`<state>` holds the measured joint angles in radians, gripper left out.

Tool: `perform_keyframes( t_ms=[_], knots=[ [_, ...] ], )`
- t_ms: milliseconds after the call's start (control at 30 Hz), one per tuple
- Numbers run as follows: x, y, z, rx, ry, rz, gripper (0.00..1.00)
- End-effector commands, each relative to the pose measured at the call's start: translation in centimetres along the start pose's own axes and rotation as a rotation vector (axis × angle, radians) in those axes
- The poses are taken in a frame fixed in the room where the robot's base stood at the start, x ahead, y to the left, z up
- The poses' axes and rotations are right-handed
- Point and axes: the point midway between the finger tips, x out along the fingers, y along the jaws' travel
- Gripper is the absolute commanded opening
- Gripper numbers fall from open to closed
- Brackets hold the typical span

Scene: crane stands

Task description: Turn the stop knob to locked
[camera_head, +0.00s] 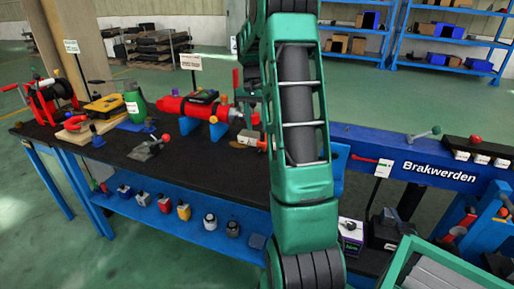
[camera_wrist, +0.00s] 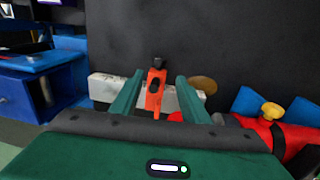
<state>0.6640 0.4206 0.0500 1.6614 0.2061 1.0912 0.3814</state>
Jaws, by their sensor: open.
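In the wrist view, a red-orange lever-like knob (camera_wrist: 154,94) with a black end stands between the fingers of my gripper (camera_wrist: 159,76). It looks like the stop knob, but I see no marking that confirms this or shows its position. It stands in front of a pale block (camera_wrist: 107,87) lying across the dark surface. My gripper is open, one green finger on each side of the knob; I cannot tell whether either touches it. In the head view my arm hides most of this spot; a pale block (camera_head: 248,138) shows just left of the arm.
A red cylinder (camera_head: 173,105) on blue supports lies left of the arm; its yellow knob (camera_wrist: 271,109) shows in the wrist view. A blue beam (camera_head: 440,176) is at right.

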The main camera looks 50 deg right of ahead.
Motion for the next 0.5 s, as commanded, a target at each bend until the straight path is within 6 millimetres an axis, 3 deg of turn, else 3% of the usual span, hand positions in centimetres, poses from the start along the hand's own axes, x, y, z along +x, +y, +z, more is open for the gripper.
perform_keyframes(
  t_ms=[500],
  knots=[
    [8.3,0.0,0.2,-0.003,-0.003,0.001,0.41]
  ],
)
